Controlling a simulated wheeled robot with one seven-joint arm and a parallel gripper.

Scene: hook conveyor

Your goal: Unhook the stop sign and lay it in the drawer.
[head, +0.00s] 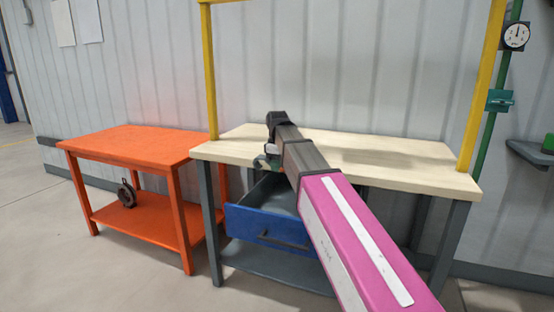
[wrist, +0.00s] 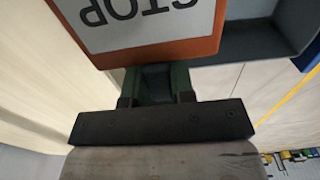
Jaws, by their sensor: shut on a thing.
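The stop sign (wrist: 150,22) fills the top of the wrist view. It has an orange-red rim and a pale face with dark STOP letters, upside down in the picture. My gripper (wrist: 158,78) has green fingers, shut on the sign's near edge. In the head view my gripper (head: 264,162) is at the bench's front edge, above the left part of the drawer, and the sign is mostly hidden behind my arm. The blue drawer (head: 262,230) is pulled open under the bench top. Its grey inside (wrist: 268,42) shows beside the sign in the wrist view.
The pale bench top (head: 420,172) is bare, with a yellow frame (head: 211,80) rising from it. An orange table (head: 135,142) stands to the left, with a dark round object (head: 127,194) on its lower shelf. A green pole (head: 490,110) with a gauge stands right.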

